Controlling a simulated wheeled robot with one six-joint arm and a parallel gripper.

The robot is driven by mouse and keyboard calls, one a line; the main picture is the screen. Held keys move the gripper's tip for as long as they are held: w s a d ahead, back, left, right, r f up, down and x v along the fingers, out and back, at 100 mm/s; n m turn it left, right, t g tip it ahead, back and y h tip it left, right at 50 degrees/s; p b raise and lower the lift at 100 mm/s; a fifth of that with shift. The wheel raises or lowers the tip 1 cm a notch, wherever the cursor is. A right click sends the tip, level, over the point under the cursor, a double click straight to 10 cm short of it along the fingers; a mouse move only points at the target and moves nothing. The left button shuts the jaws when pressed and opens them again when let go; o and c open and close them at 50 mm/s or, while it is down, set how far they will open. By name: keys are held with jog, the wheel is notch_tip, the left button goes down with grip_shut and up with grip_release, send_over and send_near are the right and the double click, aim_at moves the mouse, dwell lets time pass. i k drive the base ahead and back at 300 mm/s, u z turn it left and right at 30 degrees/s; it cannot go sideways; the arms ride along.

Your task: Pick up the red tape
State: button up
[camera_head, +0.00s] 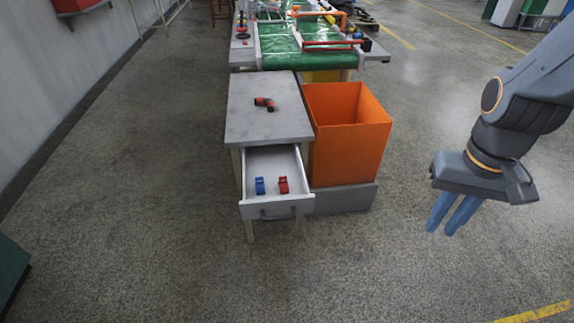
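The red tape (283,185) is a small red item in the open drawer (262,161) of a small grey table, toward the drawer's front. A similar blue tape (260,186) lies just left of it, a little apart. My gripper (441,232) hangs at the right of the view, over the floor, well to the right of the drawer. Its two blue fingers point down with a narrow gap between them, and nothing shows in the gap.
A black and red tool (264,103) lies on the small grey table (249,123). An orange bin (343,156) stands right of the drawer, toward my gripper. The floor in front of the drawer is clear.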

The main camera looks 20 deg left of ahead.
aim_at(282, 184)
jog(key=u, duration=1.1)
